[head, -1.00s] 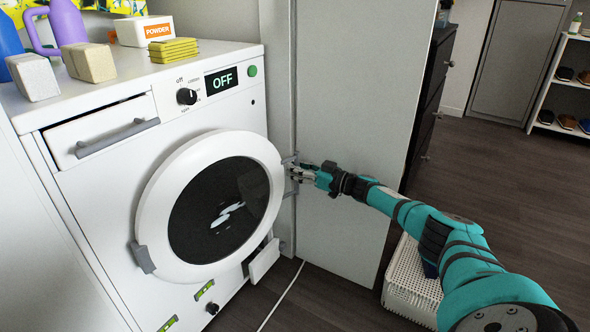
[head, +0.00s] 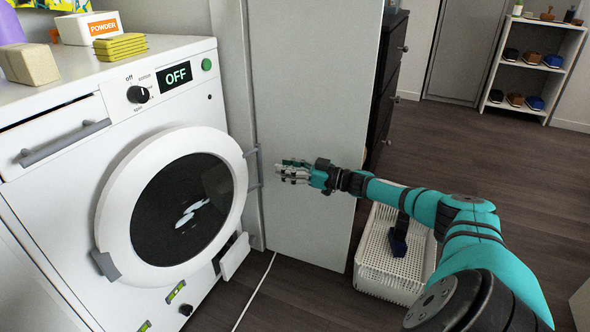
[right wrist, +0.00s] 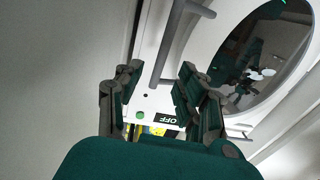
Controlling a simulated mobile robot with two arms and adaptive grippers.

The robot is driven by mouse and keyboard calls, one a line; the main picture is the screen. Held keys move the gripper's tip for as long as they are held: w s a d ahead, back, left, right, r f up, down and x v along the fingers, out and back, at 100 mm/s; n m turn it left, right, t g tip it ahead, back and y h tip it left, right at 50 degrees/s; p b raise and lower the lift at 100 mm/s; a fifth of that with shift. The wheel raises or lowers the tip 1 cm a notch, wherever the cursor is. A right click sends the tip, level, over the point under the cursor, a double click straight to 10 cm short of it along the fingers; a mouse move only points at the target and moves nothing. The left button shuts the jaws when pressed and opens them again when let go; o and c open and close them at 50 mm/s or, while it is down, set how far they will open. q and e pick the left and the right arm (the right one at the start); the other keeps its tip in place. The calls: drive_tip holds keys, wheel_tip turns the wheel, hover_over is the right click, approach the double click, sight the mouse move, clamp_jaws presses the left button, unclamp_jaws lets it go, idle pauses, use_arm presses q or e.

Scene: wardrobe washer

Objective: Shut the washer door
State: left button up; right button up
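The white washer (head: 60,215) fills the left of the head view. Its round door (head: 110,215) has a dark window and lies against or close to the front; I cannot tell if it is latched. My right gripper (head: 293,172) is right of the door, apart from a grey bar (head: 258,168) beside the door's right edge. In the right wrist view the gripper (right wrist: 160,90) is open and empty, with the bar (right wrist: 172,40) and door (right wrist: 205,45) ahead. My left gripper is not in view.
A tall grey panel (head: 312,90) stands right of the washer. A white basket (head: 375,265) is on the floor under my right arm. A sponge stack (head: 122,46) and powder box (head: 85,27) are on the washer. Open floor lies to the right.

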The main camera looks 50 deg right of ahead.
drive_tip(key=shift+v, duration=1.3)
